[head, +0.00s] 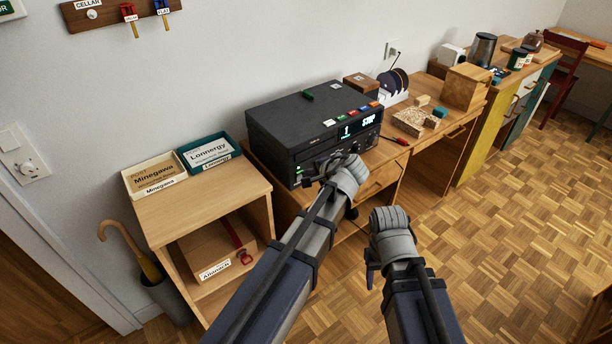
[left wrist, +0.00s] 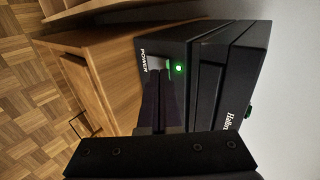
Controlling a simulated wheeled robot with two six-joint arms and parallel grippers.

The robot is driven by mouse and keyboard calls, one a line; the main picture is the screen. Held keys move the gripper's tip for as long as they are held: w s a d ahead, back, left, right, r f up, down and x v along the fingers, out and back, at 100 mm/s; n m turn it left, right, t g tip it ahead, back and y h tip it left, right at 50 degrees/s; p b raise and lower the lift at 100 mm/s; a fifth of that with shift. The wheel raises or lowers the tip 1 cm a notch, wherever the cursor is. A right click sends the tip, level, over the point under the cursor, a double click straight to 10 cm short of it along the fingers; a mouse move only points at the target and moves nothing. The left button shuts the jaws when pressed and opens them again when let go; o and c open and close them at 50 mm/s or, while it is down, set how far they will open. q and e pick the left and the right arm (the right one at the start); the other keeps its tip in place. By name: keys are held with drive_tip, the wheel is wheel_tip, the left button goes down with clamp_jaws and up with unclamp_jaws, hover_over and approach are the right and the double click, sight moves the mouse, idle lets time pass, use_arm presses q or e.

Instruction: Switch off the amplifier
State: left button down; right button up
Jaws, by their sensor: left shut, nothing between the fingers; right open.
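The amplifier (head: 300,118) is a black box on the wooden desk, with a lit display reading "STOP" on its front. In the left wrist view its front (left wrist: 205,75) shows the word POWER, a pale switch (left wrist: 154,62) and a lit green light (left wrist: 179,68). My left gripper (head: 322,172) is shut and empty at the front left of the amplifier. In the left wrist view its dark fingers (left wrist: 158,85) reach up to just below the switch; I cannot tell whether they touch it. My right gripper (head: 371,276) is open and empty, lower and in front of the desk.
A wooden shelf (head: 205,200) with labelled trays stands left of the desk. A screwdriver with a red handle (head: 396,140), a tray of small bits (head: 412,121) and wooden blocks lie to the right. The parquet floor (head: 510,215) at right is clear.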

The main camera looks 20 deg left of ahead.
use_arm(q)
drive_tip(key=shift+w+a+r+p, duration=0.3)
drive_tip(key=shift+w+a, duration=0.05)
drive_tip(key=shift+a, duration=0.1)
drive_tip(key=shift+f, duration=0.15)
drive_tip(key=shift+s, duration=0.1)
drive_tip(key=shift+r+p, duration=0.75)
drive_tip(key=shift+r, duration=0.1)
